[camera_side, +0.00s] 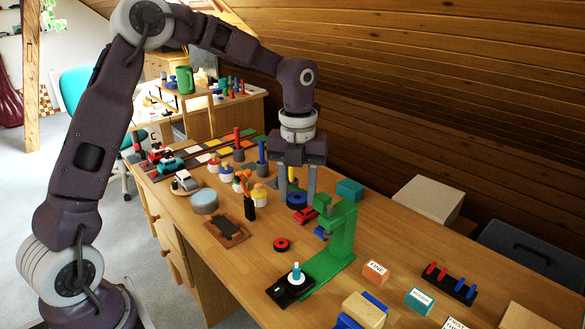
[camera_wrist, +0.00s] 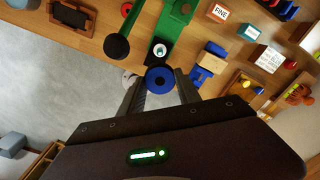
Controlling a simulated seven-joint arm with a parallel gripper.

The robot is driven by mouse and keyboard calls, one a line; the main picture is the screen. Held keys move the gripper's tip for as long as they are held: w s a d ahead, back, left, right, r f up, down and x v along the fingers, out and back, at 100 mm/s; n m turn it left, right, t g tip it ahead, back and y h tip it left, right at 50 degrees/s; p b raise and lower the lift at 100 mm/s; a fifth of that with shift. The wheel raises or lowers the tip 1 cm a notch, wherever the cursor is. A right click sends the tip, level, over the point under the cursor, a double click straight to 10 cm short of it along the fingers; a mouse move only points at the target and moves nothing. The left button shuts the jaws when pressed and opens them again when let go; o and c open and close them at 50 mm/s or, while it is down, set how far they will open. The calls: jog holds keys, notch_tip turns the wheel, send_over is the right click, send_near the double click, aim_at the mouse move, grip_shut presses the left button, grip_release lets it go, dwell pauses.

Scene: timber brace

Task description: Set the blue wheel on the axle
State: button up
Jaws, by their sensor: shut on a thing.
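The blue wheel (camera_side: 297,199) is held between the fingertips of my gripper (camera_side: 297,190), above the table and behind the green stand. In the wrist view the blue wheel (camera_wrist: 160,79) sits between the two fingers, its dark centre facing the camera. The axle (camera_side: 296,272) is a short upright pin, white below and teal above, on a black block (camera_side: 284,292) at the front of the stand's green base. In the wrist view the axle (camera_wrist: 160,50) shows just above the wheel in the picture, apart from it.
A red wheel (camera_side: 281,245) lies on the table. A brown tray (camera_side: 226,230), labelled blocks (camera_side: 376,271) and a pegged rack (camera_side: 450,284) stand around.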

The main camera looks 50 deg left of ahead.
notch_tip(320, 180, down, 19)
jog(key=shift+r, duration=0.1)
dwell(0.5)
jog(key=o, duration=1.4)
jog(key=shift+r, duration=3.75)
